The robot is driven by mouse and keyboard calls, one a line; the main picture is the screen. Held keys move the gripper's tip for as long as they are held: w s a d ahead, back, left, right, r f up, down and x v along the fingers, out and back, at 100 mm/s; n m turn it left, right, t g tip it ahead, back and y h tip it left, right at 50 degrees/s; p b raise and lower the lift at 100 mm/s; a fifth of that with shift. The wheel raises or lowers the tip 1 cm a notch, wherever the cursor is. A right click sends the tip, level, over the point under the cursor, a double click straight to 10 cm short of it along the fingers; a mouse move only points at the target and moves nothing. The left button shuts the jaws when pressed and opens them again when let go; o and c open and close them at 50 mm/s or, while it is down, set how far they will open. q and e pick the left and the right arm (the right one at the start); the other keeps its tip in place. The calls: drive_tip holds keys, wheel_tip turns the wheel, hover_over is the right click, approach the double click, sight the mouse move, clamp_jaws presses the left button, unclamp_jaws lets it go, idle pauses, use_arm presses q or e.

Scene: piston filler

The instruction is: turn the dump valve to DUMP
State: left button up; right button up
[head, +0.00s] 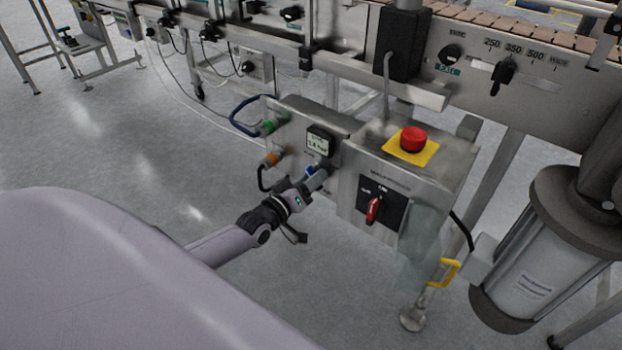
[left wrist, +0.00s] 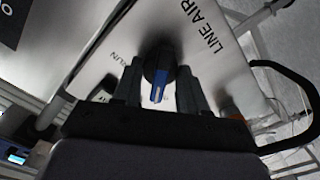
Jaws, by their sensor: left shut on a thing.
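The dump valve (head: 311,170) is a dark knob with a blue pointer, on the sloping steel panel below a small display. In the left wrist view the dump valve (left wrist: 158,70) sits between my fingers, its blue pointer toward the bottom of the picture. Printed "RUN" shows left of it and "LINE AIR" to its right; no DUMP mark can be read. My left gripper (head: 318,180) is at the panel, shut on the knob; its fingers (left wrist: 159,88) stand on both sides of it. My right gripper is not in view.
On the same panel are a display (head: 319,141), a green fitting (head: 268,126) and an orange fitting (head: 270,160) with hoses. To the right, a box carries a red emergency button (head: 412,139) and a red-handled switch (head: 374,210).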

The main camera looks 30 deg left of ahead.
use_arm(q)
drive_tip(key=shift+n, duration=0.9)
drive_tip(key=o, duration=1)
drive_tip(key=shift+o, duration=0.2)
drive_tip(key=s+p, duration=0.2)
drive_tip(key=s, duration=0.5)
drive_tip(key=shift+a+p, duration=0.25)
drive_tip(key=shift+p, duration=0.05)
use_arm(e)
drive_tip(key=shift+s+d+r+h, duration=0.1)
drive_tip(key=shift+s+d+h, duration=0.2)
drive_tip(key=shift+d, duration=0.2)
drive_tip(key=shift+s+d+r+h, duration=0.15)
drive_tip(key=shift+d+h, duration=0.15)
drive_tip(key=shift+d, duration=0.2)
use_arm(q)
drive_tip(key=shift+s, duration=0.1)
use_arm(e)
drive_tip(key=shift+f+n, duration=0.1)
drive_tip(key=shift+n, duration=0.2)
